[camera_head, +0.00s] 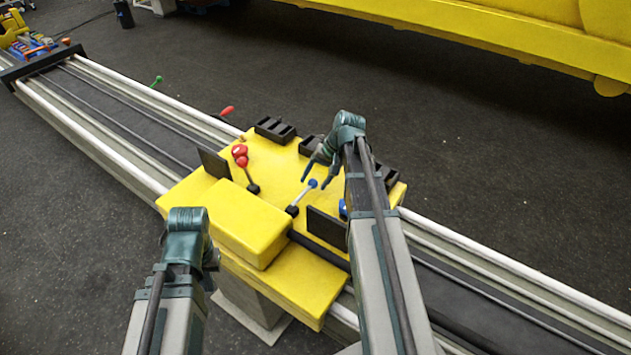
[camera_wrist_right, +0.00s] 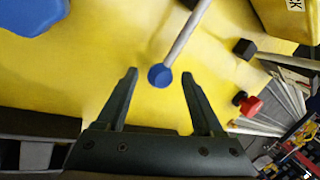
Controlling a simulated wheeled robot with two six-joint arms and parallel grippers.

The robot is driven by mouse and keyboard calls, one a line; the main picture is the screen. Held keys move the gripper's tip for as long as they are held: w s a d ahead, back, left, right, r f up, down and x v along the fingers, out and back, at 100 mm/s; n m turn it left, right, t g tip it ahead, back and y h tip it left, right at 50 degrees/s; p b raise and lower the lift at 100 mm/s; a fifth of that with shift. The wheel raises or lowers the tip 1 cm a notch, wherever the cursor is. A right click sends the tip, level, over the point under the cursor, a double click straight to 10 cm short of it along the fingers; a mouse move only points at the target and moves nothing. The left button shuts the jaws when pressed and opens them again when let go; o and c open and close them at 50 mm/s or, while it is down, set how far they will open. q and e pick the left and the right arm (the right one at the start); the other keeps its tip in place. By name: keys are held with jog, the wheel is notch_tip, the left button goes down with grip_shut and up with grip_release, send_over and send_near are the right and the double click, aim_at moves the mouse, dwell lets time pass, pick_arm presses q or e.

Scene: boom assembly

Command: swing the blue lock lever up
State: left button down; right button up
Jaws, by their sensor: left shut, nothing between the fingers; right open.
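The blue lock lever is a pale rod with a blue ball knob (camera_head: 313,183), tilted up and to the right from its dark pivot on the yellow carriage (camera_head: 238,215). My right gripper (camera_head: 318,175) is open above the carriage, close to the knob. In the right wrist view the blue knob (camera_wrist_right: 159,76) lies between the two open fingertips, and neither finger visibly touches it. My left gripper (camera_head: 211,260) is shut and empty at the near left of the carriage. Its fingers are mostly hidden behind its wrist.
A red-knobbed lever (camera_head: 240,155) stands left of the blue one. Dark upright plates (camera_head: 326,227) and black blocks (camera_head: 275,130) stand on the carriage. Another blue part (camera_head: 343,209) is partly hidden by my right arm. Long rails (camera_head: 120,125) run beneath the carriage.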

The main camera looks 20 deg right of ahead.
grip_shut()
dwell(1.3)
